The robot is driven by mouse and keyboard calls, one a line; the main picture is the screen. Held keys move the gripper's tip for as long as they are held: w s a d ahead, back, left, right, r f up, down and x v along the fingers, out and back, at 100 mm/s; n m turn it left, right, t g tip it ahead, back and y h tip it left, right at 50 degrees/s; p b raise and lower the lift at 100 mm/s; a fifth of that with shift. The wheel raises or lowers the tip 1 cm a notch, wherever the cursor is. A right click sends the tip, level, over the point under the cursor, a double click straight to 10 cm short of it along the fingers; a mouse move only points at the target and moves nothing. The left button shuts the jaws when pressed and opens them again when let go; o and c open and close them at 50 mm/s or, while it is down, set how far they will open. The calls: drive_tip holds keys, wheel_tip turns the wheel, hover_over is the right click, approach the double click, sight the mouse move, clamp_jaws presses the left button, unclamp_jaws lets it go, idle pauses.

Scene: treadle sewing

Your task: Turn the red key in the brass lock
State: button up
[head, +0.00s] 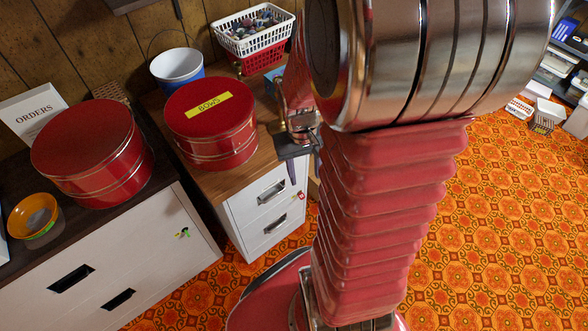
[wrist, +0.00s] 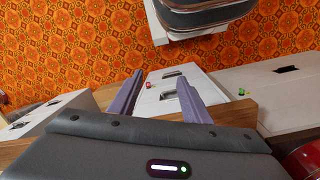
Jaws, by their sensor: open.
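The red key (head: 300,196) sticks out of the front of the white drawer cabinet (head: 238,213), near its right edge in the head view. In the wrist view the red key (wrist: 148,85) shows between my fingers, closer to the left finger. The brass lock behind it is too small to make out. My gripper (head: 303,168) is open and empty, above the key by the cabinet's wooden top in the head view. In the wrist view my gripper (wrist: 161,78) has its two purple-grey fingers spread toward the cabinet front, apart from the key.
A green key (head: 183,233) is in the neighbouring white cabinet. A red tin (head: 210,140) with a yellow label, a blue-and-white bucket (head: 177,68) and a white basket (head: 253,35) stand on top. Another red tin (head: 90,150) is at left. The orange patterned floor (head: 490,230) is open at right.

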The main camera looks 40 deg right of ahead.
drive_tip(key=s+d+f, duration=0.2)
drive_tip(key=d+f, duration=0.2)
drive_tip(key=f, duration=0.5)
drive_tip(key=s+d+f, duration=0.2)
drive_tip(key=d+f, duration=0.2)
drive_tip(key=f, duration=0.5)
drive_tip(key=s+d+f, duration=0.1)
drive_tip(key=d+f, duration=0.3)
drive_tip(key=f, duration=0.5)
drive_tip(key=s+a+f+n+t, duration=0.1)
drive_tip(key=s+a+f+t, duration=0.1)
drive_tip(key=f, duration=1)
drive_tip(key=s+a+f+n+t, duration=0.1)
drive_tip(key=a+f+t, duration=0.15)
drive_tip(key=f, duration=0.95)
drive_tip(key=w+a+n+t, duration=0.1)
drive_tip(key=w+t, duration=0.3)
drive_tip(key=t, duration=0.1)
drive_tip(key=w+d+r+n+t+h, duration=0.2)
drive_tip(key=w+d+r+t+h, duration=0.1)
drive_tip(key=r, duration=0.4)
drive_tip(key=w+t, duration=0.1)
drive_tip(key=w, duration=0.1)
drive_tip(key=shift+w+d, duration=0.15)
drive_tip(key=shift+w, duration=0.25)
drive_tip(key=shift+t, duration=0.25)
